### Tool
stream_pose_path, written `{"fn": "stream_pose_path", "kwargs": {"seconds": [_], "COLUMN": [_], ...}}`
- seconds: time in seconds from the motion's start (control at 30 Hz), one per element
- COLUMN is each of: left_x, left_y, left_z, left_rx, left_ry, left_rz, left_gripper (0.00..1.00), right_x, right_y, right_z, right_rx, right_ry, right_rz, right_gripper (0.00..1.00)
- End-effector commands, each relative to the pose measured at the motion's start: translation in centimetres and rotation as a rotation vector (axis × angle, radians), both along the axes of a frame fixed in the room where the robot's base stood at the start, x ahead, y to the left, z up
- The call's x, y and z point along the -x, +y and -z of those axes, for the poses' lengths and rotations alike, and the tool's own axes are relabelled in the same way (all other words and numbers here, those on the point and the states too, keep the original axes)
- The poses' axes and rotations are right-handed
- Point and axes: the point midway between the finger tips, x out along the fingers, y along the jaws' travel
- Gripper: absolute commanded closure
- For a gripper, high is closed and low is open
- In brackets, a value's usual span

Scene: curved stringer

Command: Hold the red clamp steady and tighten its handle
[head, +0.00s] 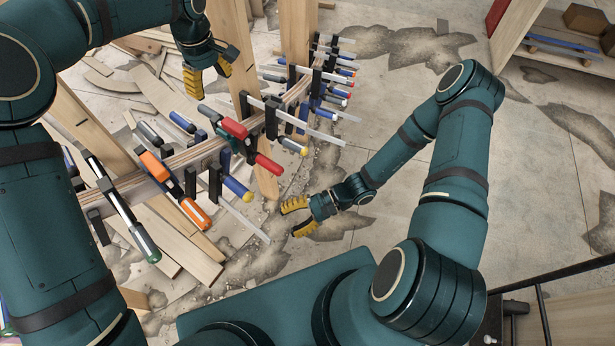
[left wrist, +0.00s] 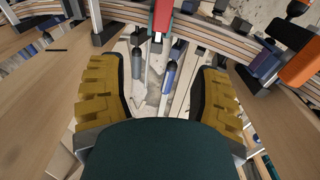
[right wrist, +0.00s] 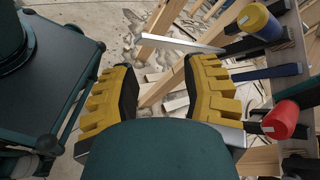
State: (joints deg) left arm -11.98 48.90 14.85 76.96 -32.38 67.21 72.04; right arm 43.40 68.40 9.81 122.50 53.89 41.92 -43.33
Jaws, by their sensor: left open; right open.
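The red clamp (head: 234,128) sits on the curved laminated stringer near the middle of the head view. Its red handle (head: 269,164) points down and right. In the left wrist view the red clamp part (left wrist: 162,16) shows at the top centre, beyond the fingertips. In the right wrist view the red handle (right wrist: 281,119) is at the right, beside the right finger. My left gripper (head: 208,78) is open and empty, above and behind the red clamp. My right gripper (head: 296,217) is open and empty, below and right of the red handle, apart from it.
The stringer (head: 186,158) carries several other clamps close by, including an orange clamp (head: 186,200) and a blue-handled one (head: 238,189). Wooden posts (head: 262,150) hold it up. Loose boards (head: 190,255) lie on the floor. The floor right of the stringer is open.

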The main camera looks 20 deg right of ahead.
Motion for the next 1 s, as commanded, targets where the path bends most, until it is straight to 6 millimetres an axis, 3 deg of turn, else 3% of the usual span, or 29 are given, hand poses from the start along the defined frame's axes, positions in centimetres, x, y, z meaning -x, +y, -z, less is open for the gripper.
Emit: {"fn": "stream_pose_path", "kwargs": {"seconds": [0.2,0.33,0.5,0.63,1.0], "left_x": [0.0,0.0,0.0,0.0,0.1], "left_y": [0.0,0.0,0.0,0.0,0.0], "left_z": [0.0,0.0,0.3,1.5,8.0], "left_rx": [0.000,0.000,0.001,0.000,0.000], "left_ry": [0.000,0.000,0.001,0.002,0.005], "left_rz": [0.000,0.000,0.000,-0.001,0.000], "left_gripper": [0.36,0.36,0.36,0.36,0.36], "right_x": [-6.0,-8.1,-9.1,-9.2,-9.1], "right_y": [-3.9,-6.4,-8.0,-8.1,-8.0], "right_z": [-1.0,-1.2,-1.3,-1.3,-1.3], "right_rx": [-0.265,-0.337,-0.367,-0.369,-0.368], "right_ry": [-0.088,-0.148,-0.185,-0.188,-0.186], "right_rz": [0.402,0.565,0.653,0.659,0.655], "right_gripper": [0.54,0.54,0.54,0.54,0.54]}}
